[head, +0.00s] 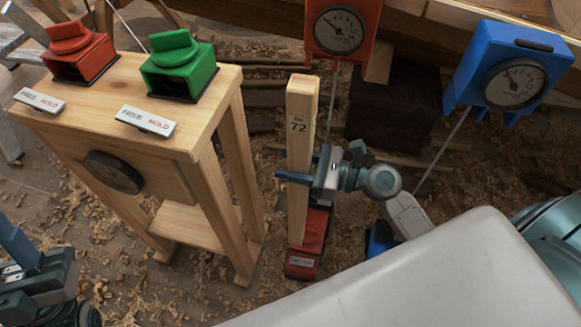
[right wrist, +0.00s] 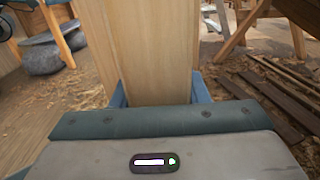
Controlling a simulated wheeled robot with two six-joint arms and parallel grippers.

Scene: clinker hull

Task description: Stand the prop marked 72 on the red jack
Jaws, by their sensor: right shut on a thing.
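The prop marked 72 (head: 299,110) is a long, square, pale wooden post, close to upright. My right gripper (head: 297,178) is shut on it around the middle. The right wrist view shows the prop (right wrist: 145,50) between the blue fingers (right wrist: 160,92). The red jack (head: 305,262) stands on the floor under the prop. The prop's lower end overlaps the jack's top; I cannot tell whether they touch. My left gripper (head: 35,285) is at the lower left, away from the prop; its jaws are unclear.
A wooden stand (head: 130,110) carries a red switch (head: 78,52) and a green switch (head: 177,64) with FREE/HOLD plates. A red gauge (head: 340,30) and a blue gauge (head: 510,75) are behind. A blue jack (head: 380,238) is partly hidden. Shavings cover the floor.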

